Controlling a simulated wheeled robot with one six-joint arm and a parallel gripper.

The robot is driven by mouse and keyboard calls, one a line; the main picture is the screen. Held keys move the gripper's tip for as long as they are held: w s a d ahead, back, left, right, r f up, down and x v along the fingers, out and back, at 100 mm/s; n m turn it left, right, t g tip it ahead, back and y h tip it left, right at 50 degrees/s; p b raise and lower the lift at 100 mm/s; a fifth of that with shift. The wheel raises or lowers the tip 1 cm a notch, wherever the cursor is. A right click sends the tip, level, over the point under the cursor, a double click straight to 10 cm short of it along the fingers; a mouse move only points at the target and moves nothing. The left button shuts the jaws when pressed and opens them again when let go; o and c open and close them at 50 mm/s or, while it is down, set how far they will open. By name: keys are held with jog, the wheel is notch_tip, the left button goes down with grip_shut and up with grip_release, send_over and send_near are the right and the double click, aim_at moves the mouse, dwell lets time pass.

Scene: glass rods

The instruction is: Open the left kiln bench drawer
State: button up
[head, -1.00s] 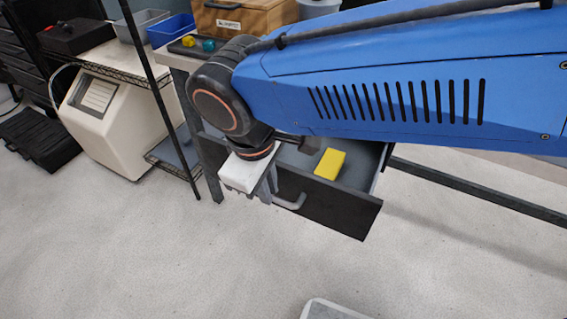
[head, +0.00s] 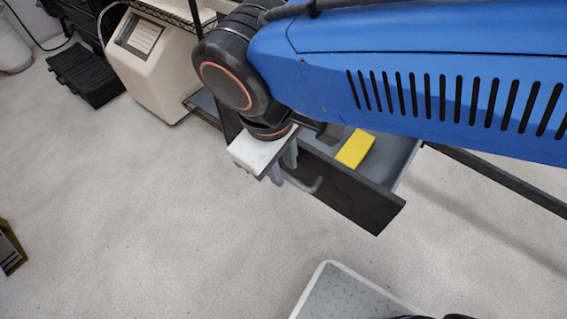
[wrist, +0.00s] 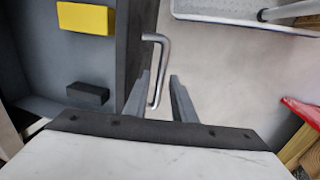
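The kiln bench drawer (head: 345,190) is pulled open; its dark front panel faces the open floor and its grey inside shows. Its grey bar handle (head: 305,185) also shows in the wrist view (wrist: 160,62). My gripper (head: 282,173) points down at the handle. In the wrist view, my gripper's two fingers (wrist: 160,90) stand apart, one between the handle bar and the drawer front, the other on the outer side. A clear gap shows beside the bar, so the gripper is open around the handle. My arm hides much of the bench.
A yellow block (head: 355,148) and a small dark block (wrist: 88,93) lie in the drawer. A cream-coloured machine (head: 155,50) and a black case (head: 87,75) stand at the upper left. The floor left of the drawer is clear.

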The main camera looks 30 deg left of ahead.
dwell(0.3)
jog(key=s+r, duration=0.3)
jog(key=r, duration=1.4)
jog(key=w+d+f+m+y, duration=0.1)
jog(key=w+d+f+m, duration=0.25)
jog(key=w+d, duration=0.75)
jog(key=w+d+f+m, duration=0.3)
jog(key=w+d+m, duration=0.2)
jog(key=w+d, duration=0.55)
jog(key=s+d+f+m+t, duration=0.1)
jog(key=d+f+m, duration=0.3)
jog(key=d, duration=0.8)
jog(key=s+d+f+m+t, duration=0.1)
jog(key=s+d+f+m, duration=0.3)
jog(key=d+f, duration=0.4)
jog(key=d, duration=0.5)
jog(key=shift+d+f+m+t+h, duration=0.25)
jog(key=shift+m+t+h, duration=0.05)
jog(key=shift+m+h, duration=0.1)
